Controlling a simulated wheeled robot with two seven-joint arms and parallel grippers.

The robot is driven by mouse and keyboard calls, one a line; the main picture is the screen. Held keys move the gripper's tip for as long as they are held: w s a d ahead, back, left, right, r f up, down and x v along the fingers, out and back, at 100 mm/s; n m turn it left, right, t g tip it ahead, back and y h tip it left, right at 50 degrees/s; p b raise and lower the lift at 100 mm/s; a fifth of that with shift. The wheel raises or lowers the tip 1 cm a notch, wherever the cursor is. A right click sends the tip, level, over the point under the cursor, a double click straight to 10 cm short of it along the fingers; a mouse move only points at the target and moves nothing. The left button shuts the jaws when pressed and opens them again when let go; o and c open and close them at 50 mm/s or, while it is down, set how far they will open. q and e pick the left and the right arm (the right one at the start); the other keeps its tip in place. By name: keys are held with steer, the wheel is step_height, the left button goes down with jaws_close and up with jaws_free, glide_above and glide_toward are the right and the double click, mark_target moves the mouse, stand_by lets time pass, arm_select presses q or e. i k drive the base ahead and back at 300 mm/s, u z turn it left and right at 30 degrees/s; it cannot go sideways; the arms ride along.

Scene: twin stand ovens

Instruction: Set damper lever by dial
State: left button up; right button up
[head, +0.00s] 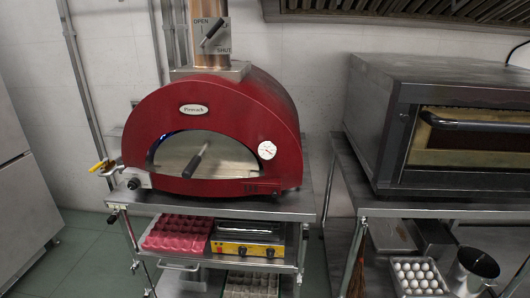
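The damper lever (213,32) is a dark handle on a plate on the copper flue above the red oven (230,105). It lies diagonally, from lower left to upper right. The plate (222,45) reads OPEN at upper left and SHUT at lower right. The round white dial (267,150) sits on the oven's front, right of the mouth. It has a small pointer mark, too small to read. A plate with a dark slanted handle (196,161) stands across the oven's mouth. Neither of my grippers is in view.
The oven stands on a steel stand (220,202); its lower shelf holds a red egg tray (178,233) and a yellow-fronted appliance (247,249). A steel oven (385,120) stands on the right, with white eggs (417,277) below. A yellow-handled valve (98,166) is at the left.

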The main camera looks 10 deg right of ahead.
mark_target(220, 22)
steer(key=z, duration=0.5)
steer(key=i, duration=0.75)
steer(key=u, duration=1.65)
